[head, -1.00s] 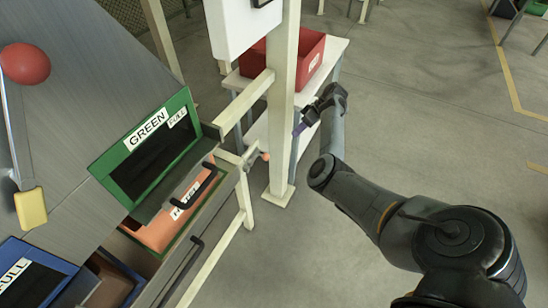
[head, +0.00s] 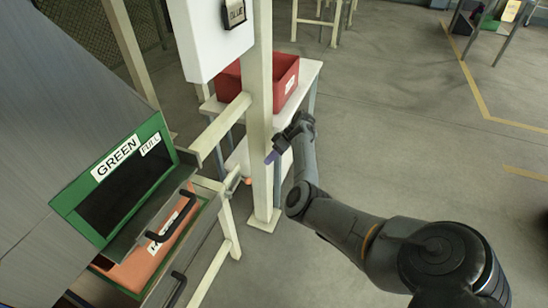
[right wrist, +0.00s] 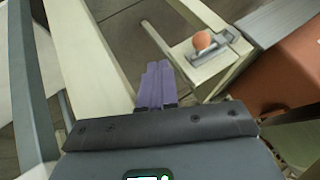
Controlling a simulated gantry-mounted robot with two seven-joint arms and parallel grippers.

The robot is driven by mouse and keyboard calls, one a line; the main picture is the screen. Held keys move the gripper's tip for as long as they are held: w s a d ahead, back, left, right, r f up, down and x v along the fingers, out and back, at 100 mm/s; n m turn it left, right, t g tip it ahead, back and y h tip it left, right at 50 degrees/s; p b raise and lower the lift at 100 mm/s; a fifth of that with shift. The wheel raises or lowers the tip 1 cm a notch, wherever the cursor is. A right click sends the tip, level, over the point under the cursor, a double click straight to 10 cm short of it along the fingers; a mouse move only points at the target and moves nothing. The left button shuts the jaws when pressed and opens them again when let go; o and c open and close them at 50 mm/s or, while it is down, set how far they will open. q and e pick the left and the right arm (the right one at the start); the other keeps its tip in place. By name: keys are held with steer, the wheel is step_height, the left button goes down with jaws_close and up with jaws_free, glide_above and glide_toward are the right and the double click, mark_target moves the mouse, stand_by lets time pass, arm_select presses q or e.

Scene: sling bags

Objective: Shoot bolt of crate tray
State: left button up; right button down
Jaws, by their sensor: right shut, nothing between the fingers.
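The bolt has a round orange knob (head: 248,181) and sits at the end of the cream frame beside the drawers. In the right wrist view the knob (right wrist: 202,40) stands on a grey metal bolt plate (right wrist: 212,55). The orange crate tray (head: 147,268) is in the open drawer below the green-framed slot; it also shows in the right wrist view (right wrist: 290,78). My right gripper (head: 271,157) is shut and empty, its purple fingers (right wrist: 155,82) a short way from the knob and not touching it. My left gripper is out of view.
A black drawer handle (head: 172,222) juts out at the left.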

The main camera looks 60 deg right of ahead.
arm_select(q)
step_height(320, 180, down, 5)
steer(key=b, duration=0.3)
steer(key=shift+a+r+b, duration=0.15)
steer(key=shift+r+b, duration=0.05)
steer(key=shift+b, duration=0.1)
arm_select(e)
steer(key=w+a+f, duration=0.3)
steer(key=a, duration=0.3)
steer(key=shift+a+f, duration=0.2)
steer(key=shift+f, duration=0.05)
